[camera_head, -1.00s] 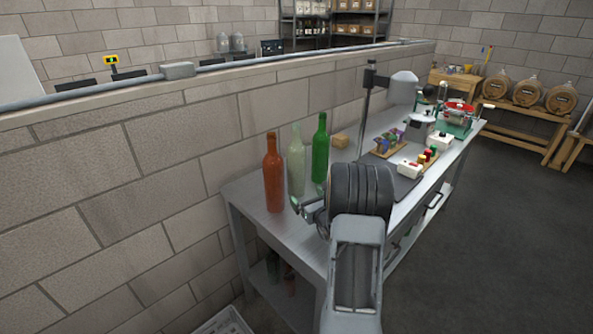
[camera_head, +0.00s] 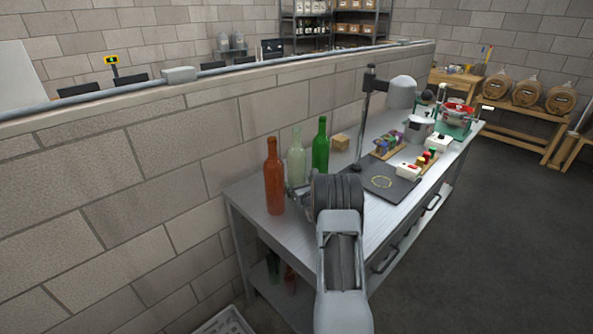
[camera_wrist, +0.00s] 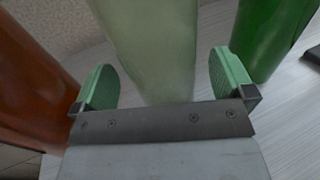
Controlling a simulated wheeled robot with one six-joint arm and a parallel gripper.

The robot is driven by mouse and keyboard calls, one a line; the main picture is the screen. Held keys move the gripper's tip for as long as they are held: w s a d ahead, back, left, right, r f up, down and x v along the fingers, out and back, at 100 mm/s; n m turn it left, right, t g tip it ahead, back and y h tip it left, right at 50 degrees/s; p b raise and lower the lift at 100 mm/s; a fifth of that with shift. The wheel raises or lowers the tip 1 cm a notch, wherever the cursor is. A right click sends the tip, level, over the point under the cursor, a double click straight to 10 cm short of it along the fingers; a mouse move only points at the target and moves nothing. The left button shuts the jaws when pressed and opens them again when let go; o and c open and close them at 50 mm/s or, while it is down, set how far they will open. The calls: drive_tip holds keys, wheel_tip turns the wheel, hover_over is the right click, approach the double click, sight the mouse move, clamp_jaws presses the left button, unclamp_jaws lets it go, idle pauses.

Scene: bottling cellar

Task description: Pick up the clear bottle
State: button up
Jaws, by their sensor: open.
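The clear bottle (camera_head: 297,160) is a pale, see-through green and stands upright on the grey workbench (camera_head: 252,192), between a brown-orange bottle (camera_head: 274,180) and a dark green bottle (camera_head: 320,150). In the wrist view the clear bottle (camera_wrist: 152,50) rises between the two green finger pads of my gripper (camera_wrist: 160,85). The pads are spread on either side of it, and a gap shows on each side. My gripper is open. In the head view my wrist hides most of the gripper and part of the bottle's lower side.
The brown-orange bottle (camera_wrist: 30,85) is close outside the left finger and the dark green bottle (camera_wrist: 268,35) close outside the right. A small tan block (camera_head: 340,142) stands behind. A dark mat (camera_head: 385,187) lies to the right. A block wall (camera_head: 210,150) runs along the bench's back.

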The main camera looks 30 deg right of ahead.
drive_tip(key=shift+w+d, duration=0.2)
drive_tip(key=shift+w, duration=0.95)
drive_tip(key=shift+r, duration=0.1)
drive_tip(key=c, duration=1.2)
